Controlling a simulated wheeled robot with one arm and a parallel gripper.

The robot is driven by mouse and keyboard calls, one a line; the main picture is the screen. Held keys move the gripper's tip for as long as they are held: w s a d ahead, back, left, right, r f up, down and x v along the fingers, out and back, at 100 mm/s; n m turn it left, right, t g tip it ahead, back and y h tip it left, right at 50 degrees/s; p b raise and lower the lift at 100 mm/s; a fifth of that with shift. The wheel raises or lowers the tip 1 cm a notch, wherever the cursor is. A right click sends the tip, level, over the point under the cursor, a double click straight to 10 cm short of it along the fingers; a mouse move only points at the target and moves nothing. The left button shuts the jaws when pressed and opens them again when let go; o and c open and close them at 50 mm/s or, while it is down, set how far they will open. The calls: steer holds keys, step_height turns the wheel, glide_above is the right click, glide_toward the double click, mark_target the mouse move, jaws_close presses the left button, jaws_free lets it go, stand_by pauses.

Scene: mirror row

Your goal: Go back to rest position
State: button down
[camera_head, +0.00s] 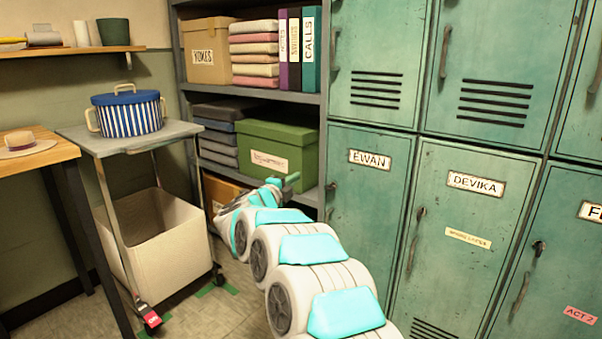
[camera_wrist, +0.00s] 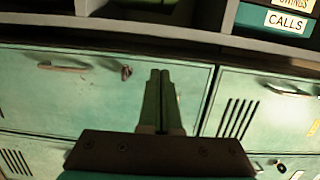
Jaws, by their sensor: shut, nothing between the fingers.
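My arm, white with turquoise pads, reaches from the bottom of the head view toward the shelf unit. My gripper (camera_head: 290,180) is at its far end, in front of the green box and close to the edge of the EWAN locker. In the wrist view my gripper (camera_wrist: 160,76) shows its two fingers side by side, shut, with nothing held. Behind the fingers is a green locker door (camera_wrist: 70,85). I cannot tell how far the fingertips are from the door.
Teal lockers (camera_head: 455,190) with handles fill the right. The shelf unit (camera_head: 250,96) holds a green box (camera_head: 275,148), folded cloths and binders. A cart (camera_head: 165,137) with a striped pot (camera_head: 127,112) stands left, beside a wooden table (camera_head: 38,155) with a hat. Floor shows between cart and arm.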

steer(key=s+a+r+n+g+y, duration=0.1)
steer(key=s+a+r+n+y, duration=0.55)
steer(key=n+y, duration=0.6)
steer(key=s+d+f+n+g+y, duration=0.1)
steer(key=s+f+n+g, duration=0.25)
steer(key=s, duration=0.55)
steer(key=s+d+f+n+g, duration=0.1)
steer(key=s+f+n+g, duration=0.2)
steer(key=s, duration=0.6)
steer(key=s+d+f+n+g+h, duration=0.1)
steer(key=s+d+f+g, duration=0.2)
steer(key=s+d, duration=0.4)
steer(key=s+d+f+n+g+h, duration=0.1)
steer(key=s+d+f, duration=0.5)
steer(key=s, duration=1.4)
steer(key=s+d+f+n+g+h, duration=0.2)
steer(key=s+d+f+g, duration=0.3)
steer(key=s, duration=0.8)
steer(key=d+g+h, duration=0.1)
steer(key=d, duration=0.1)
steer(key=shift+s+d, duration=0.15)
steer(key=shift+d, duration=0.25)
steer(key=c, duration=1.6)
jaws_free()
steer(key=shift+h, duration=0.25)
